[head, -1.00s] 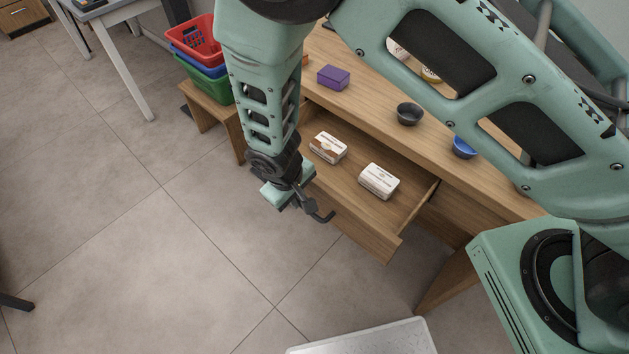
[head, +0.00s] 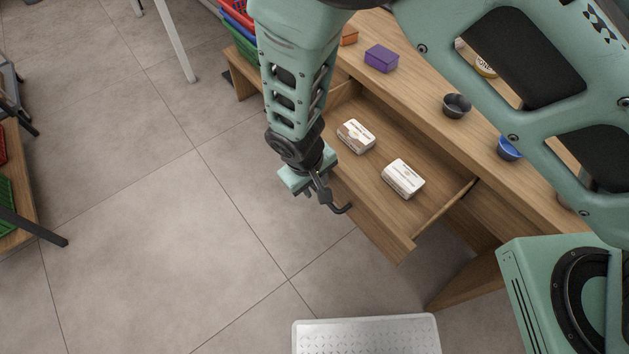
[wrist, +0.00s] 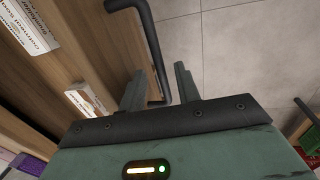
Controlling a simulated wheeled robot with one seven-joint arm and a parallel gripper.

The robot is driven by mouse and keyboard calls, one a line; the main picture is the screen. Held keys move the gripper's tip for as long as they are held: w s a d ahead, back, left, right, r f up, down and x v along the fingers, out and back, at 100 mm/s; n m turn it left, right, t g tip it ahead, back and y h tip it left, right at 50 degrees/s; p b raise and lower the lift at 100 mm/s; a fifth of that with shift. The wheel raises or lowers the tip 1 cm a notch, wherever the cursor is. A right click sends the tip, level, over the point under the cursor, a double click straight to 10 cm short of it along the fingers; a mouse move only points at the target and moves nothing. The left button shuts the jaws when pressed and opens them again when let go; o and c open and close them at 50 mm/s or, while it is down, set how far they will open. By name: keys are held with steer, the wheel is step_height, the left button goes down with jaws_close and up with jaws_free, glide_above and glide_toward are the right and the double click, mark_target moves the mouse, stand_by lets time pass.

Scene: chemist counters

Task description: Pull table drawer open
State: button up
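The wooden table drawer (head: 435,212) stands well out from the table (head: 415,90), with its inside showing. Two white-and-brown boxes, a left one (head: 356,136) and a right one (head: 403,179), lie in it. The dark bar handle (head: 338,208) is on the drawer front; it also shows in the wrist view (wrist: 151,45). My gripper (head: 318,186) is at the handle. In the wrist view my gripper's fingers (wrist: 160,72) are apart, one on each side of the handle bar, with gaps showing. Contact with the bar cannot be made out.
On the tabletop are a purple box (head: 381,58), a dark bowl (head: 456,105) and a blue bowl (head: 509,148). Stacked baskets (head: 240,42) stand beyond the table's far end. A shelf with baskets (head: 18,190) is at the left edge.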

step_height(320, 180, up, 17)
steer(key=s+a+b, duration=0.2)
steer(key=shift+a+b, duration=0.35)
steer(key=shift+d+r, duration=0.1)
steer(key=shift+r, duration=0.05)
stand_by(0.3)
steer(key=s+d+r+y, duration=0.1)
steer(key=s+d+r, duration=0.3)
steer(key=s+d, duration=0.2)
steer(key=s+d+r+g+y, duration=0.1)
steer(key=s+d+r, duration=0.3)
steer(key=d, duration=0.5)
steer(key=shift+s+n, duration=0.4)
steer(key=shift+s, duration=0.75)
steer(key=shift+d, duration=0.15)
